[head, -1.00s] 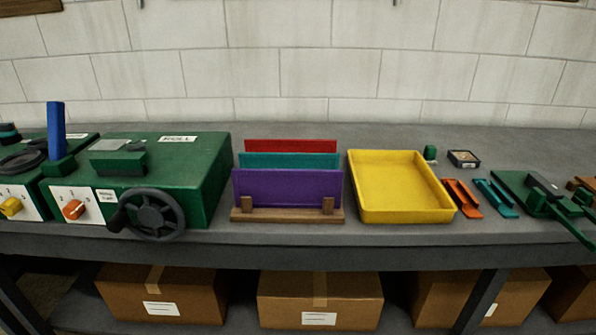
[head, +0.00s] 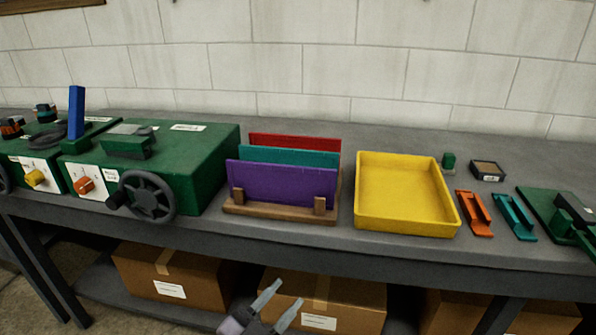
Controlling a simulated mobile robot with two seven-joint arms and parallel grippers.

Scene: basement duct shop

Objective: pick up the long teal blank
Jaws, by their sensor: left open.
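A teal blank (head: 290,156) stands upright on edge in a wooden rack (head: 262,211) in the middle of the bench. It is between a red blank (head: 295,141) behind and a purple blank (head: 282,184) in front, so only its upper strip shows. My left gripper (head: 278,300) is at the bottom of the head view, in front of the bench and below the rack. Its two fingers are apart, with nothing between them. My right gripper does not show.
A green machine (head: 215,150) with a dark handwheel (head: 146,196) stands left of the rack. A yellow tray (head: 405,192) is to its right, with orange (head: 474,214) and teal (head: 514,217) small parts beyond. Cardboard boxes (head: 175,275) sit on the lower shelf.

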